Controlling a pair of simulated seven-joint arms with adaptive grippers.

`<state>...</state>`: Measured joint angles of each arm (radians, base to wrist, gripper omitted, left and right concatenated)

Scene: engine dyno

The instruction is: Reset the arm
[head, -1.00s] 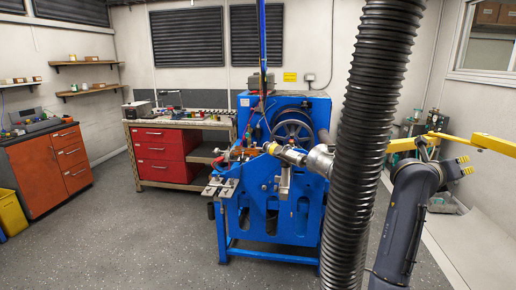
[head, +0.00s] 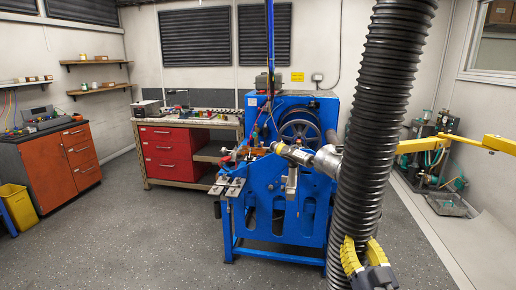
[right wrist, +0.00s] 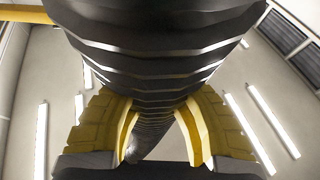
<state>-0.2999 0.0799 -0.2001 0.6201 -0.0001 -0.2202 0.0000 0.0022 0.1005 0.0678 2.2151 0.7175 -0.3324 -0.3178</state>
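A thick black ribbed hose (head: 374,120) hangs from the top of the head view down past the blue engine stand. It fills the upper middle of the right wrist view (right wrist: 150,45). A yellow jointed arm (head: 490,142) reaches in from the right edge toward the hose; where they meet is hidden. My right gripper (head: 362,246) is at the hose's lower part, its yellow fingers spread apart. In the right wrist view the fingers (right wrist: 158,135) stand on either side of the hose, their tips partly hidden by it. I cannot tell if they touch it. My left gripper is not in view.
The blue engine stand (head: 262,225) stands just left of the hose. A workbench with red drawers (head: 168,155), an orange cabinet (head: 55,170) and a yellow bin (head: 18,208) are farther left. Green equipment (head: 445,170) stands at the right wall. Floor at front left is clear.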

